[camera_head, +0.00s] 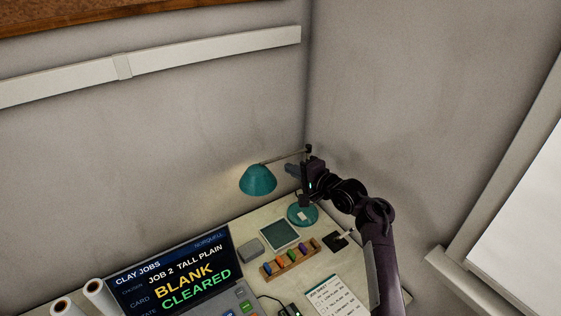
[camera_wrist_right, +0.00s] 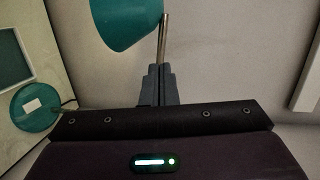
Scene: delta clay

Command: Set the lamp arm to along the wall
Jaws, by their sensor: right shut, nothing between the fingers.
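The desk lamp has a teal shade (camera_head: 257,181), a thin metal arm (camera_head: 279,159) and a round teal base (camera_head: 294,216). The lamp arm runs left from a dark joint near the wall corner to the shade, which hangs close to the left wall. My right gripper (camera_head: 289,169) is shut and empty, just below the lamp arm and right of the shade. In the right wrist view its fingertips (camera_wrist_right: 158,72) are close to the rod (camera_wrist_right: 164,38), with the shade (camera_wrist_right: 126,22) beyond; I cannot tell whether they touch. My left gripper is not in view.
On the desk are a screen (camera_head: 175,278), a grey box (camera_head: 250,247), a green-topped pad (camera_head: 280,234), a rack of coloured pieces (camera_head: 290,260) and a printed sheet (camera_head: 337,298). Walls meet behind the lamp. A white-framed panel (camera_head: 520,210) stands at the right.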

